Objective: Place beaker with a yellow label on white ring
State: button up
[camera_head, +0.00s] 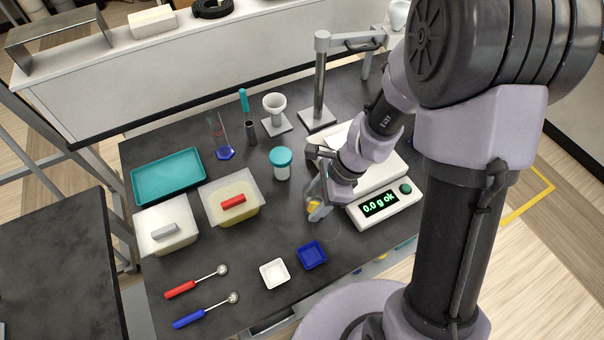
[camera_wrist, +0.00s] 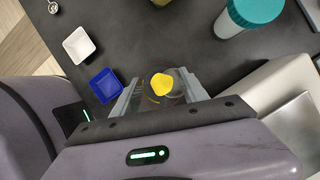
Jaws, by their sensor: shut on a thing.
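The clear beaker with a yellow label (camera_head: 314,206) is between the fingers of my gripper (camera_head: 318,211), low over the dark bench in front of the scale. In the wrist view the yellow label (camera_wrist: 162,85) and clear glass show between the two fingers of my gripper (camera_wrist: 160,93), which is shut on the beaker. A thin pale curve, probably the white ring (camera_head: 337,236), shows on the bench just below and beside the beaker. Most of it is faint or hidden. I cannot tell whether the beaker touches the bench.
The scale (camera_head: 385,206) reads 0.0 g close on the right. A blue tray (camera_head: 312,255) and white tray (camera_head: 274,273) lie in front. A teal-lidded jar (camera_head: 281,164) and a clamp stand (camera_head: 319,85) are behind. Tubs and a teal tray (camera_head: 168,176) stand left.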

send_over(295, 191)
jog(key=d, duration=0.2)
jog(key=shift+s+a, duration=0.2)
jog(key=shift+a, duration=0.05)
jog(key=shift+w+f, duration=0.2)
jog(key=shift+f+b, duration=0.9)
jog(key=shift+f, duration=0.85)
jog(key=o, duration=1.1)
